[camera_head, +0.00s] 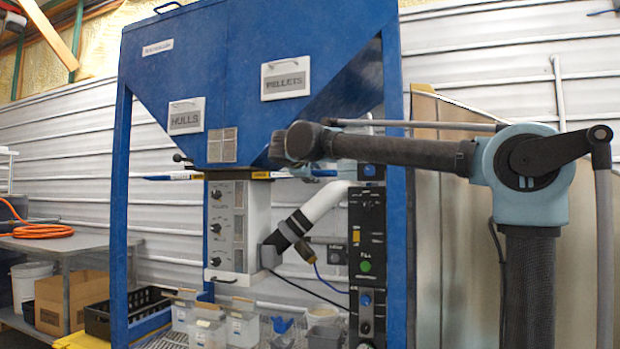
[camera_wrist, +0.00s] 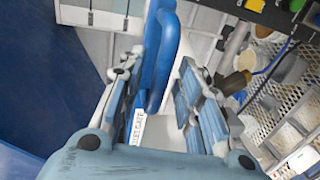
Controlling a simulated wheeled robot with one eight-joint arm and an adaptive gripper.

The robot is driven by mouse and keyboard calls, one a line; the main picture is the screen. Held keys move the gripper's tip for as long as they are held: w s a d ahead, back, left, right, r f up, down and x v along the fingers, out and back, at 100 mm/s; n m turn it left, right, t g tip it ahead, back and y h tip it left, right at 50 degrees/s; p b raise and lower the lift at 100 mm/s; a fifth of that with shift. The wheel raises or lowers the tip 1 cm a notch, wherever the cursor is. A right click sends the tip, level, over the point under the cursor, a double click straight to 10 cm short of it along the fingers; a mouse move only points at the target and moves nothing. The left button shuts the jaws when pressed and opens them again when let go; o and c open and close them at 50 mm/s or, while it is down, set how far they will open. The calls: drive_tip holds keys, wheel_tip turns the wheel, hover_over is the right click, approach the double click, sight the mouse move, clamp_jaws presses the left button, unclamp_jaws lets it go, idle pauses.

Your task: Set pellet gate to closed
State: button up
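In the wrist view, my gripper (camera_wrist: 158,62) is open, with one finger on each side of a blue looped handle (camera_wrist: 164,48). A gap shows between the handle and the right finger; whether the left finger touches it I cannot tell. A white label strip (camera_wrist: 138,128) between the fingers appears to read "pellet gate". In the head view, my gripper (camera_head: 286,147) is at the lower right of the blue hopper (camera_head: 225,65), below the PELLETS sign (camera_head: 285,78).
A HULLS sign (camera_head: 186,116) is on the hopper's left. A grey dial box (camera_head: 226,225) and a black control panel (camera_head: 367,240) flank a white pipe (camera_head: 325,201). A blue post (camera_head: 394,250) stands close beneath my arm. Several bins (camera_head: 242,325) stand below.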

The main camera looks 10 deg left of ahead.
drive_tip(key=shift+w, duration=0.3)
clamp_jaws()
drive_tip(key=a, duration=0.7)
drive_tip(key=shift+w+a, duration=0.15)
drive_tip(key=shift+w, duration=0.1)
unclamp_jaws()
drive_tip(key=shift+a, duration=0.2)
drive_tip(key=shift+d, duration=0.1)
